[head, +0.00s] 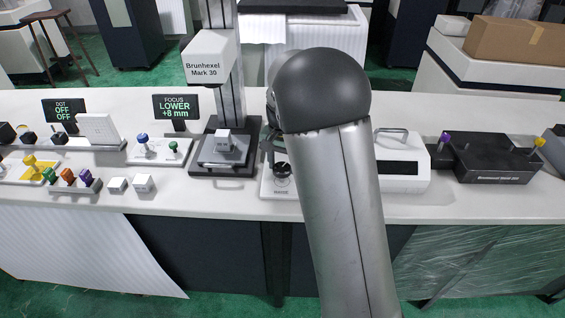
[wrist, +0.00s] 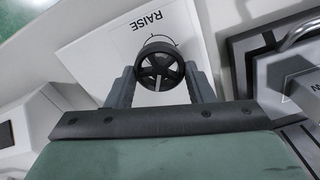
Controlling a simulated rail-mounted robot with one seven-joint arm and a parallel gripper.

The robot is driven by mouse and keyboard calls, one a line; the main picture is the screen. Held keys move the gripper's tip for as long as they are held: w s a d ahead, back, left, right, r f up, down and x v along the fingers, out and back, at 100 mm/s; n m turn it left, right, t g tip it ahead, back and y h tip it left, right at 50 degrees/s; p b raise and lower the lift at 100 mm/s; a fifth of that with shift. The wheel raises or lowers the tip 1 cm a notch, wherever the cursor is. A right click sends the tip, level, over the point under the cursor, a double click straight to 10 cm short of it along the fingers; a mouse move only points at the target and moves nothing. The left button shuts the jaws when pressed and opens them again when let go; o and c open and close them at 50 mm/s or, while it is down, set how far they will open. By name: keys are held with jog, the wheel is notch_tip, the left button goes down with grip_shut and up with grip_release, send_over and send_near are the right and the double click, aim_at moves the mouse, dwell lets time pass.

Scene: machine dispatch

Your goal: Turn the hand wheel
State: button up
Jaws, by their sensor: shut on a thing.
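The hand wheel (wrist: 160,67) is a small black spoked wheel on a white plate (wrist: 90,50) marked RAISE in the wrist view. In the head view the hand wheel (head: 282,170) shows just left of my arm. My gripper (wrist: 160,83) has one grey finger on each side of the wheel, shut on its rim. In the head view my arm hides most of the gripper and the right part of the plate. A curved mark beside the wheel is partly hidden by it.
Left of the wheel stands the Brunhexel Mark 30 column (head: 228,90) with a dark base carrying a grey block (head: 228,142). A screen (head: 176,106) reads FOCUS LOWER +8 mm. A white device with a handle (head: 402,168) stands close on the right.

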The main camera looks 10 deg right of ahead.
aim_at(281, 166)
jog(key=n, duration=0.5)
jog(key=shift+w+b, duration=0.1)
jog(key=shift+b, duration=0.3)
jog(key=n, duration=0.5)
jog(key=shift+a+r, duration=0.1)
jog(key=shift+a, duration=0.05)
jog(key=shift+n, duration=0.3)
jog(key=o, duration=1)
notch_tip(281, 166, up, 17)
jog(key=shift+r, duration=0.2)
